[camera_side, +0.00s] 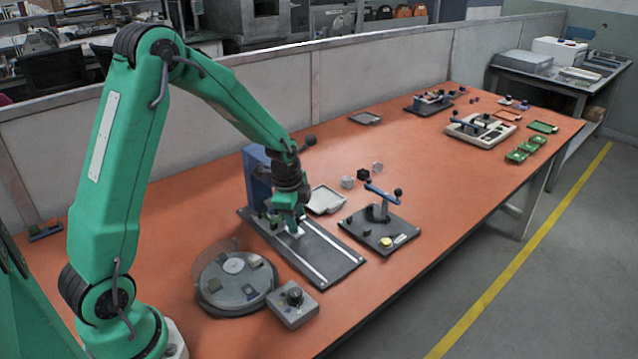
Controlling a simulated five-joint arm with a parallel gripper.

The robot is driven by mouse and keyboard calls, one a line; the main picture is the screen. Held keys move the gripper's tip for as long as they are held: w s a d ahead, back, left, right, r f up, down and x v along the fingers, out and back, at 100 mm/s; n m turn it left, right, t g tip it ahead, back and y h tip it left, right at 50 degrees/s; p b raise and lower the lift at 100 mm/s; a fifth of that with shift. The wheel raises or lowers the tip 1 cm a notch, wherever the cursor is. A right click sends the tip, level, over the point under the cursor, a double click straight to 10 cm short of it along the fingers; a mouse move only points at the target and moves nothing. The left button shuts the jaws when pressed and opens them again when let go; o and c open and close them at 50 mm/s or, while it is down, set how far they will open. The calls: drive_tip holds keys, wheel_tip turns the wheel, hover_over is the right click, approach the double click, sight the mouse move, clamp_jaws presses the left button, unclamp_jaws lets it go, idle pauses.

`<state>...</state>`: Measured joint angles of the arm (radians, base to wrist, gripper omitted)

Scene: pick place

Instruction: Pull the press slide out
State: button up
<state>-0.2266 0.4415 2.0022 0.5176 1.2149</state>
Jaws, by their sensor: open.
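The press has a blue column (257,176) and a dark base plate (345,266) with two light rails running toward the front right. A lever with a black ball (310,140) shows at its upper right, beside my arm. The press slide seems to be at the column end of the rails, where a small light part (297,233) shows under my gripper. My gripper (291,226) is open and points down over that end of the rails. My wrist and fingers hide much of the slide, and I cannot tell whether they touch it. The front part of the rails is bare.
A round turntable (236,266) and a grey knob box (292,306) stand in front left of the press.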

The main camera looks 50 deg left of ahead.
drive_tip(key=shift+c, duration=0.2)
clamp_jaws()
drive_tip(key=shift+d, duration=2.1)
drive_tip(key=shift+o, duration=0.2)
unclamp_jaws()
drive_tip(key=shift+r, duration=0.1)
wheel_tip(320, 180, up, 8)
drive_tip(key=s, duration=0.1)
drive_tip(key=shift+s+f, duration=0.2)
